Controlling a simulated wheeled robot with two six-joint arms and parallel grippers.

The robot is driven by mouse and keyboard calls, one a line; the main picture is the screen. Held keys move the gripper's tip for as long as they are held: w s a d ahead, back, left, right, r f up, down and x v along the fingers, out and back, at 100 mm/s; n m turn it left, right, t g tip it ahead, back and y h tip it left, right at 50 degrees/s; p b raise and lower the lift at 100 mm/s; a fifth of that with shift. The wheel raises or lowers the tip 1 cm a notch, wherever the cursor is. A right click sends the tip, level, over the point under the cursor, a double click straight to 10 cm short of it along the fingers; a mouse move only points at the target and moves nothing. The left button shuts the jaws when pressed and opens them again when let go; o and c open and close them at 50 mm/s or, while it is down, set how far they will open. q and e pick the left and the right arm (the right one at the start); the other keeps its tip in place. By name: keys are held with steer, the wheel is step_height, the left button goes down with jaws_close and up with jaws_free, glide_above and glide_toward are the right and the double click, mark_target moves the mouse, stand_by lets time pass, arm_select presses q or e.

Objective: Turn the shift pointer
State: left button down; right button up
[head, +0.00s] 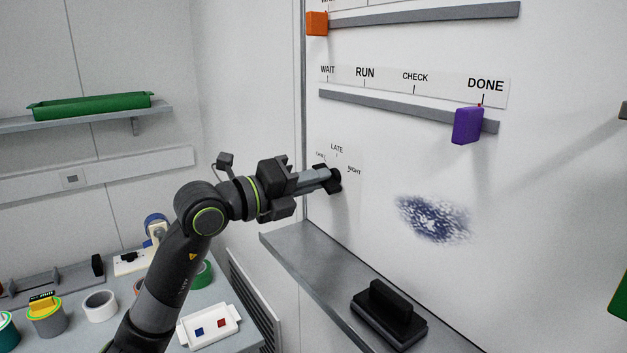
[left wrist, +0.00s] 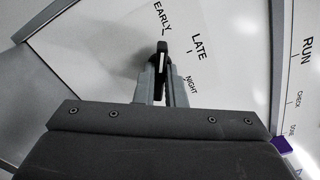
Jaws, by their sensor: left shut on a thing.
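The shift pointer is a black knob (head: 334,181) on the white board, with the words EARLY, LATE and NIGHT around it. In the left wrist view the pointer (left wrist: 162,58) carries a white line, and its far end lies near the EARLY tick. My left gripper (head: 326,178) is shut on the pointer, one finger on each side; its fingers also show in the left wrist view (left wrist: 161,88). In the head view the gripper hides part of the knob and of the EARLY label. My right gripper is not in view.
Above is a grey rail (head: 390,107) marked WAIT to DONE, with a purple slider (head: 467,126) under DONE. An orange slider (head: 316,23) is on the upper rail. A black eraser (head: 389,310) lies on the ledge (head: 300,245) below. A blue smudge (head: 433,219) marks the board.

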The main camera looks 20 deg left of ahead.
arm_select(q)
steer(key=shift+d+r+m+b, duration=0.1)
steer(key=shift+r+m+b, duration=0.05)
steer(key=shift+m+b, duration=6)
steer(key=c, duration=1.5)
jaws_free()
steer(key=shift+b, duration=0.3)
steer(key=b+v, duration=0.8)
steer(key=v, duration=0.9)
steer(key=shift+s, duration=0.2)
